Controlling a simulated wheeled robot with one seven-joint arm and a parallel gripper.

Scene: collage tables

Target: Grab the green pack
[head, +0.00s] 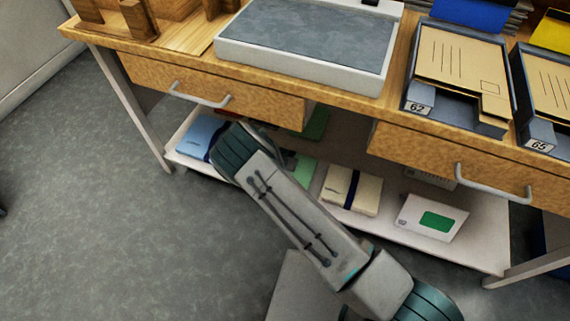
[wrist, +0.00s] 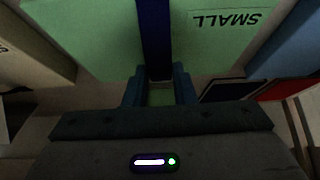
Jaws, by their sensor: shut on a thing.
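The green pack (wrist: 95,40) fills the upper part of the wrist view, with a dark blue band across its middle and the word SMALL printed upside down. My gripper (wrist: 160,82) is shut on its near edge at the band, one blue finger on each side. In the head view a light green part of the pack (head: 303,168) shows beside my arm on the low shelf under the table. My arm hides the rest of it and my gripper there. I cannot tell whether the pack touches the shelf.
The low shelf (head: 480,249) also holds a blue pack (head: 201,137) at left, a cream banded pack (head: 350,190) and a white box with a green patch (head: 432,218) at right. A darker green thing (head: 317,122) lies behind. Drawers with handles (head: 200,95) overhang the shelf.

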